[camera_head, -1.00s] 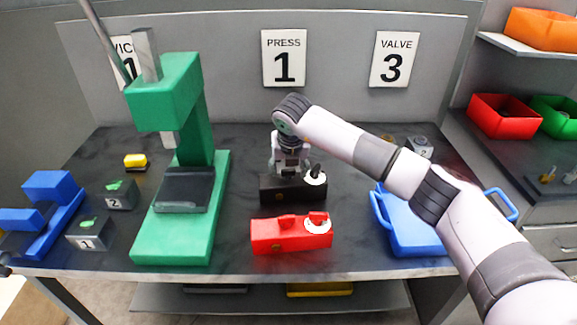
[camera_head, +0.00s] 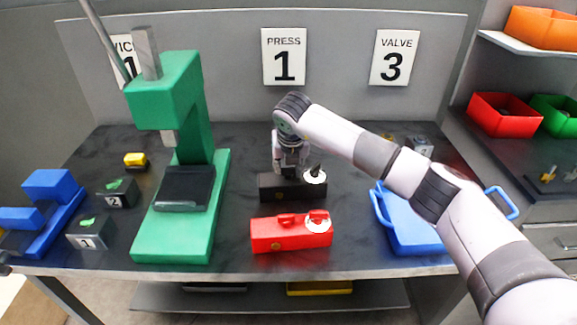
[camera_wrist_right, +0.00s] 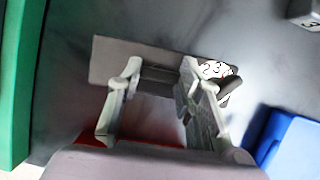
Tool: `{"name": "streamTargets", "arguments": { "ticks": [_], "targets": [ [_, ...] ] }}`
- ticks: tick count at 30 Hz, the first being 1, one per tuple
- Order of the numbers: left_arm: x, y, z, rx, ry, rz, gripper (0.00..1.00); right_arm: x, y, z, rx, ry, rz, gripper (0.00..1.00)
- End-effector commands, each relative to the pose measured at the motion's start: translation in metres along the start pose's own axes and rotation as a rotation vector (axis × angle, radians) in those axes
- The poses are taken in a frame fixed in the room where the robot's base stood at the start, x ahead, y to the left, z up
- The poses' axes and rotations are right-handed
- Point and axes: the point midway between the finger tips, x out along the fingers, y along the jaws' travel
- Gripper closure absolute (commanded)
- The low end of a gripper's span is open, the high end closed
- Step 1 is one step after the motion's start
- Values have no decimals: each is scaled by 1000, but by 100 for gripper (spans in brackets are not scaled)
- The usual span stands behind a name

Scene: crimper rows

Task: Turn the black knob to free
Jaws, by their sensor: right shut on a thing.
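The black block (camera_head: 270,190) stands on the bench behind the red block. A white numbered dial (camera_head: 321,179) with a black pointer sits on its right end; the dial also shows in the right wrist view (camera_wrist_right: 212,66). My right gripper (camera_head: 291,172) reaches down onto the block from above, left of the dial. In the right wrist view, my right gripper (camera_wrist_right: 161,76) has its fingers either side of a dark part, apparently the black knob (camera_wrist_right: 160,77), and is shut on it. The knob's shape and setting are mostly hidden. My left gripper is not seen.
The red block (camera_head: 265,236), with its own dial, lies just in front. A green press (camera_head: 222,200) stands left, a blue tray (camera_head: 415,242) right under my right arm. Blue and grey blocks lie at far left. Red and green bins stand on the right shelf.

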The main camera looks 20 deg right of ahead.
Motion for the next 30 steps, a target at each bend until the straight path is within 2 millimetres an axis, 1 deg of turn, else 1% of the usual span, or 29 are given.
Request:
{"name": "streamTargets", "arguments": {
  "ticks": [5, 11, 21, 30],
  "targets": [
    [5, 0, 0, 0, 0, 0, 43, 1, 0, 0, -31, -2, 13, 95],
    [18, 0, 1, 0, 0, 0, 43, 2, -2, 0, -124, -3, 53, 95],
    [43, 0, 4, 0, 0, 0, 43, 3, -3, 0, -403, -3, 169, 95],
    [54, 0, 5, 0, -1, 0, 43, 1, -4, 2, -664, -3, 277, 95]
  ]
}}
